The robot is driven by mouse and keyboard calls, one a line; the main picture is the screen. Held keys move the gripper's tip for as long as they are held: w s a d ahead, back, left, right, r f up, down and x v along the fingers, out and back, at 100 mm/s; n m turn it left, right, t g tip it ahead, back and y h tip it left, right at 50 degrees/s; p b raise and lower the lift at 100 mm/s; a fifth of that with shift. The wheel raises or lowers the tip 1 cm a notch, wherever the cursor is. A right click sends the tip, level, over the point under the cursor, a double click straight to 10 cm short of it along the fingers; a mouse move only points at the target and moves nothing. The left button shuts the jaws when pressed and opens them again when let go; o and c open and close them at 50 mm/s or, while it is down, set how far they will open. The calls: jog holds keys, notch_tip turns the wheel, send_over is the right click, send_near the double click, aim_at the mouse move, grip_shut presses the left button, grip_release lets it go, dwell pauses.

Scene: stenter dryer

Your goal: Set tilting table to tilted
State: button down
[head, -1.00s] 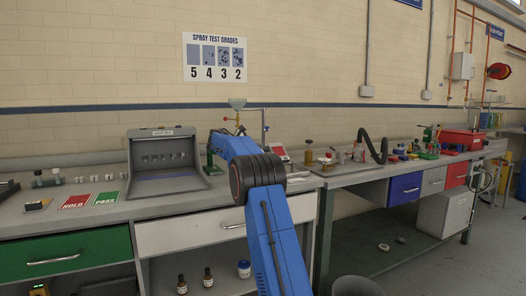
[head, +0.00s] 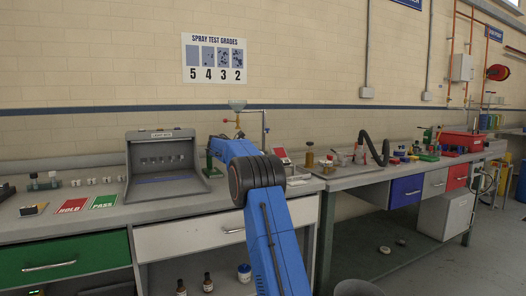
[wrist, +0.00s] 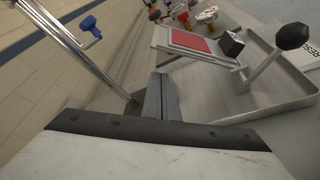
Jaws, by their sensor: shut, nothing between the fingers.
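In the wrist view, the tilting table appears to be the sloped plate with a red pad (wrist: 192,40), standing over a grey tray (wrist: 290,92). A black block (wrist: 231,43) sits at its right corner. A lever with a black knob (wrist: 292,36) rises to the right of it. My gripper (wrist: 162,80) is shut and empty, in front of and below the plate, near the tray's left end. Whether it touches anything is unclear. In the head view, a red and white panel (head: 282,156) shows just behind my arm; my gripper is hidden there.
A metal post with a blue knob (wrist: 90,27) stands left of my gripper. A funnel stand (head: 237,105) rises behind my arm. A grey light box (head: 163,167) stands to the left on the bench. Bottles and tools fill the bench to the right.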

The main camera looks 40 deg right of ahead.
jog(key=v, duration=1)
jog(key=shift+f, duration=0.2)
jog(key=shift+a, duration=0.1)
